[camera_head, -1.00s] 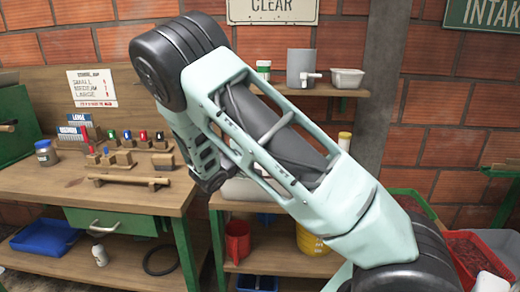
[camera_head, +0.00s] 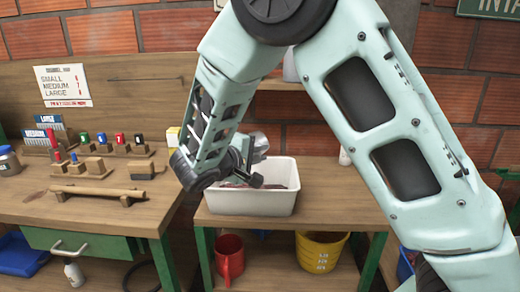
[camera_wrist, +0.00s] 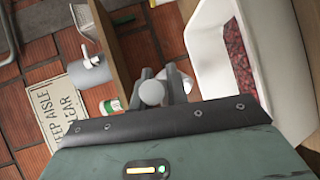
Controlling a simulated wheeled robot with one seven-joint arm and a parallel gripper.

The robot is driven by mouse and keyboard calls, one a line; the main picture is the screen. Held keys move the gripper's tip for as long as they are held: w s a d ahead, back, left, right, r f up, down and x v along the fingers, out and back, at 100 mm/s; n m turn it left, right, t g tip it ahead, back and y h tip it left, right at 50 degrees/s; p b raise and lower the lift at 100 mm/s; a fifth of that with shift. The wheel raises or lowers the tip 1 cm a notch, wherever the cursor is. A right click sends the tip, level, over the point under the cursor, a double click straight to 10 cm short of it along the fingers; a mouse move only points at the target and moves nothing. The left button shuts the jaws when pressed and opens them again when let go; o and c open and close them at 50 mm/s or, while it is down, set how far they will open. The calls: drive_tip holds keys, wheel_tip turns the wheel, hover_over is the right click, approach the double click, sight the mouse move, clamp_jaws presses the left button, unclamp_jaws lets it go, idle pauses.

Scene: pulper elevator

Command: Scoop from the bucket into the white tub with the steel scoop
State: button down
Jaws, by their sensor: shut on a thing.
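The white tub (camera_head: 255,203) stands on the wooden bench in the middle of the head view. In the wrist view the white tub (camera_wrist: 277,85) is at the right, with dark red contents inside. My gripper (camera_head: 258,170) is over the tub's back left part, shut on the steel scoop (camera_head: 261,143). In the wrist view my gripper (camera_wrist: 165,88) has its fingers around the scoop's grey handle (camera_wrist: 151,92), beside the tub wall. The scoop's bowl is mostly hidden, so its load cannot be told. A yellow bucket (camera_head: 319,252) stands on the shelf below.
A red jug (camera_head: 230,258) is on the lower shelf. A wooden bench (camera_head: 60,205) with small colored pieces and a wooden bar stands at left. A wall shelf (camera_head: 295,103) runs behind my arm. The wrist view shows a grey container (camera_wrist: 90,73) with a tap.

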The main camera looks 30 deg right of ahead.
drive_tip(key=d+r+m+g+y+p, duration=0.25)
drive_tip(key=d+y+p, duration=0.9)
drive_tip(key=p, duration=0.95)
drive_tip(key=f+y+p, duration=0.1)
drive_tip(key=y+p, duration=0.1)
drive_tip(key=p, duration=0.3)
drive_tip(key=d+f+m+y+p, duration=0.1)
drive_tip(key=f+y+p, duration=0.1)
drive_tip(key=p, duration=0.3)
drive_tip(key=f+m+y+p, duration=0.1)
drive_tip(key=f+y+p, duration=0.1)
drive_tip(key=y+p, duration=0.2)
drive_tip(key=shift+w+d+t+y+p, duration=0.25)
drive_tip(key=shift+d+t+p, duration=0.1)
drive_tip(key=shift+p, duration=0.4)
drive_tip(key=shift+r, duration=0.1)
drive_tip(key=shift+s, duration=0.1)
